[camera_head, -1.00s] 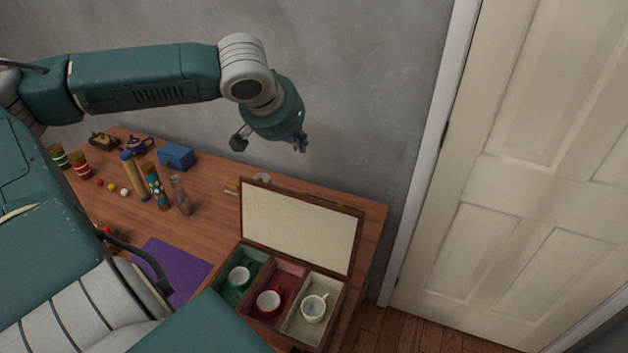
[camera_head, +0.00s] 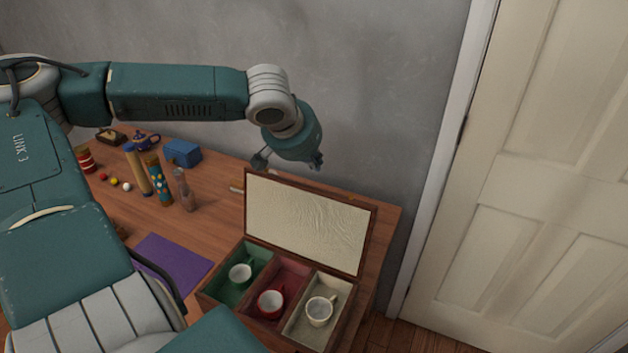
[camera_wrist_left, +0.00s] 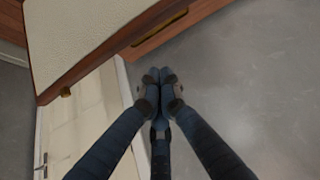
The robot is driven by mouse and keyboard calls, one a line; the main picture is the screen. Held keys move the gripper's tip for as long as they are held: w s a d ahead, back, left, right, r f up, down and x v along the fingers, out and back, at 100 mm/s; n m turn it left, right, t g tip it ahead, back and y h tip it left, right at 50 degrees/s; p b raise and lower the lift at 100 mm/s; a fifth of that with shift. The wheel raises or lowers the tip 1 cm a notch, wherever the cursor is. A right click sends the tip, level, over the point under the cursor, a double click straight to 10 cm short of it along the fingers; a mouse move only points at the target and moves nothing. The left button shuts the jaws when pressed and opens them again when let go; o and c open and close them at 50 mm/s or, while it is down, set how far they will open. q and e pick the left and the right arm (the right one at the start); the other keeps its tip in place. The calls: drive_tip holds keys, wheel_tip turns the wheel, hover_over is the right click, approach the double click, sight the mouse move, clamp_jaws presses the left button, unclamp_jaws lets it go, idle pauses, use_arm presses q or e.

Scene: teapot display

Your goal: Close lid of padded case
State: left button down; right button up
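The padded case (camera_head: 345,322) is a wooden box at the table's front right. Its lid (camera_head: 305,222) stands open and raised at the back, cream quilted lining facing me. The green, red and cream compartments each hold a cup: green (camera_head: 241,274), red (camera_head: 270,303) and white (camera_head: 319,310). My left gripper (camera_head: 316,163) is just beyond the lid's top edge in the picture; contact cannot be told. In the left wrist view its fingertips (camera_wrist_left: 160,77) meet with nothing between them, and the lid lining (camera_wrist_left: 85,35) fills the upper left. My right gripper is out of view.
The wooden table (camera_head: 215,220) also bears a purple mat (camera_head: 172,262), a glass bottle (camera_head: 184,190), a patterned cylinder (camera_head: 159,182), a blue box (camera_head: 182,153) and a teapot (camera_head: 145,140). A grey wall (camera_head: 390,90) rises behind; a white door (camera_head: 545,170) is to the right.

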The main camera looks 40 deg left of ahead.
use_arm(q)
drive_tip(key=x, duration=0.7)
drive_tip(key=s+p, duration=0.1)
drive_tip(key=s, duration=0.1)
drive_tip(key=s+d+p, duration=0.1)
drive_tip(key=s, duration=0.1)
drive_tip(key=shift+d+r, duration=0.2)
drive_tip(key=shift+r, duration=0.05)
